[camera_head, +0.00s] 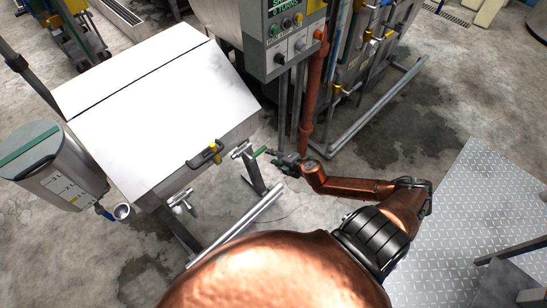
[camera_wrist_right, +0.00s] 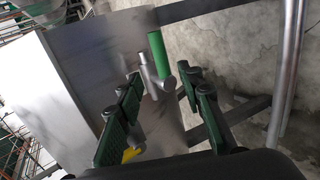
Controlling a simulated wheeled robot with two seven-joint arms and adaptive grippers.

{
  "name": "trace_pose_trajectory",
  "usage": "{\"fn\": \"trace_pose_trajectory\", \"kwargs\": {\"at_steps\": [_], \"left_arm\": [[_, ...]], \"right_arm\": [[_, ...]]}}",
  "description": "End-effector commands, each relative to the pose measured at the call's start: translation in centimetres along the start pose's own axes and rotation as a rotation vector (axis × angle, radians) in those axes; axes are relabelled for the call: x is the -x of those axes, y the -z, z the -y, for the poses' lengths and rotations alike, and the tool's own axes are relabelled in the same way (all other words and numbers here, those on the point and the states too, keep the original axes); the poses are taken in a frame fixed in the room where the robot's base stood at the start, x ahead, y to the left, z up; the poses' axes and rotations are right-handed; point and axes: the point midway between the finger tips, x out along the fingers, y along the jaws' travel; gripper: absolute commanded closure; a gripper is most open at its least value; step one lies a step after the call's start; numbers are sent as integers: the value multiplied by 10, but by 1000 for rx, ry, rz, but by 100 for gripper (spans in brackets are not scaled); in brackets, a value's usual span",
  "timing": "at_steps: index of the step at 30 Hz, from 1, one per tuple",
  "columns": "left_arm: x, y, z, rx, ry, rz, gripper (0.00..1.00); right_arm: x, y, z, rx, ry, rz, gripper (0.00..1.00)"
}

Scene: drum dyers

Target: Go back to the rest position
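My right gripper (camera_head: 275,159) is at the end of the copper arm in the head view, just right of a metal valve with a green handle (camera_head: 258,152). In the right wrist view its two green-padded fingers (camera_wrist_right: 160,84) are spread apart. The green handle (camera_wrist_right: 157,52) and the metal valve body show ahead, between and beyond the fingertips. I see nothing held, and contact cannot be made out. My left gripper is not in view.
A drum machine with a slanted pale lid (camera_head: 150,105) and dark handle (camera_head: 207,155) stands at left. A metal bucket (camera_head: 58,175) hangs beside it. A control box (camera_head: 284,35) and orange pipe (camera_head: 314,85) stand behind the gripper. Patterned metal plating (camera_head: 470,225) lies right.

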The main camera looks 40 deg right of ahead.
Motion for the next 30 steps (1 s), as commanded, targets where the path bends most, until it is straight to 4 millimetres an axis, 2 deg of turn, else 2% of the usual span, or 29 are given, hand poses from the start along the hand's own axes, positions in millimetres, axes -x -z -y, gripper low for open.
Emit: {"fn": "trace_pose_trajectory", "kwargs": {"at_steps": [17, 20, 23, 26, 30], "left_arm": [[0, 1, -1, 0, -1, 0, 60], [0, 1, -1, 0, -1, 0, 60], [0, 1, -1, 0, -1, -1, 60], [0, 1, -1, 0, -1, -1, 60], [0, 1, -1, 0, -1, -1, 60]], "right_arm": [[1, 0, 0, 0, 0, 0, 66], [-2, -5, 10, -29, 11, 14, 66], [-11, -21, 43, -121, 47, 58, 66], [-20, -42, 102, -271, 108, 129, 66], [-19, -58, 204, -506, 208, 237, 66]]}}
